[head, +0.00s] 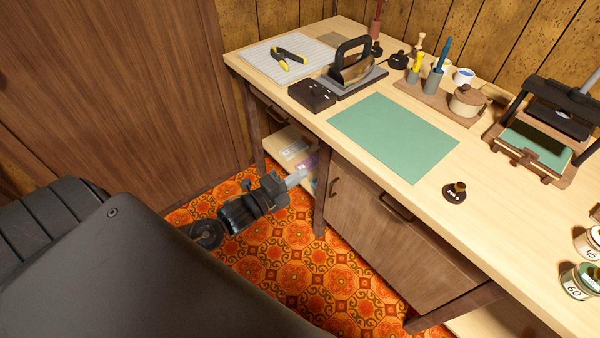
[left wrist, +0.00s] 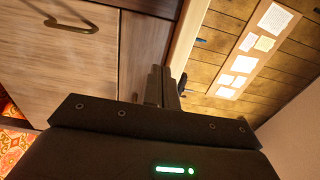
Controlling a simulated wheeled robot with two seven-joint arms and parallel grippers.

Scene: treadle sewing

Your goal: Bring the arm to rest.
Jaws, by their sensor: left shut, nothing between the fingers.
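My left gripper (head: 294,178) is over the orange patterned floor, in front of the open shelf under the workbench and below the bench top's level. Its fingers are shut with nothing between them. In the left wrist view the shut fingers (left wrist: 162,86) point toward the bench side and the wall. My right gripper does not show in either view.
The wooden workbench (head: 400,210) carries a green mat (head: 394,134), an iron (head: 352,68), yellow-handled pliers (head: 288,56), a tool stand and a press (head: 540,145). A cabinet door with a handle (head: 396,207) is right of my gripper. The floor (head: 290,260) around it is clear.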

